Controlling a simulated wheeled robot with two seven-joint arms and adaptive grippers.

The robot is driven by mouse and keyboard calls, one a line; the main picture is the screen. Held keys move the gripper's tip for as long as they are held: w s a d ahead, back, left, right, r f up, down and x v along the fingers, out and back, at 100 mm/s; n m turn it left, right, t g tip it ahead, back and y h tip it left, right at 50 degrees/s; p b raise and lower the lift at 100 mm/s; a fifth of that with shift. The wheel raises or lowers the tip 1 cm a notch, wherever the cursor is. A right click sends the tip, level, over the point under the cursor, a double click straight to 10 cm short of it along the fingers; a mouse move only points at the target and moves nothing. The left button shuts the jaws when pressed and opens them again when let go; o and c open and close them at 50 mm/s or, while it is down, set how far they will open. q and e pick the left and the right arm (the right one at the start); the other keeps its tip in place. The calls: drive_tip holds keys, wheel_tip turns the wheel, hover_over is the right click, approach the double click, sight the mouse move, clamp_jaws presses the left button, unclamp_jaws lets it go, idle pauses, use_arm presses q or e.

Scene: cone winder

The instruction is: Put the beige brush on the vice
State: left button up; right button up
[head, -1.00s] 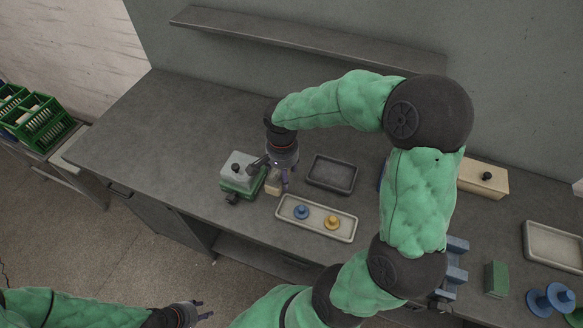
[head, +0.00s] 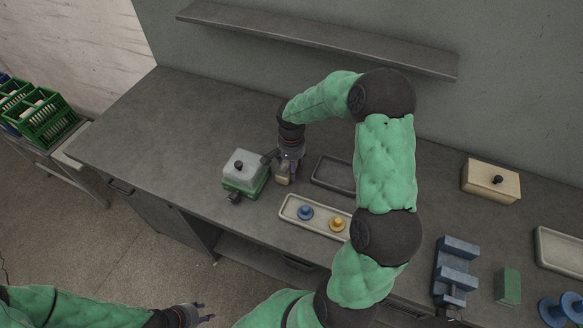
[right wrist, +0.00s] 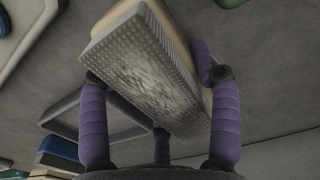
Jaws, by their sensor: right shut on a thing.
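The beige brush (head: 282,178) is in my right gripper (head: 288,170), just right of the green-and-white box. In the right wrist view the brush (right wrist: 150,70) shows its grey bristle face, tilted, between the purple fingers (right wrist: 160,115). My right gripper is shut on it. In the head view I cannot tell how far it is above the bench. The blue vice (head: 457,265) stands on the bench at the right, well away from the brush; my right arm stands between them in the picture. My left gripper (head: 203,312) is open and empty, low in front of the bench.
A green-and-white box (head: 243,172) with a black knob stands left of the brush. A pale tray (head: 320,224) holds a blue and a yellow spool. A dark tray (head: 331,172) lies behind it. A beige box (head: 491,180) and green block (head: 508,286) flank the vice.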

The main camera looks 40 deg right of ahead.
drive_tip(key=shift+f, duration=0.25)
drive_tip(key=shift+f, duration=0.2)
drive_tip(key=o, duration=1.2)
drive_tip(key=shift+o, duration=0.2)
drive_tip(key=shift+r, duration=0.1)
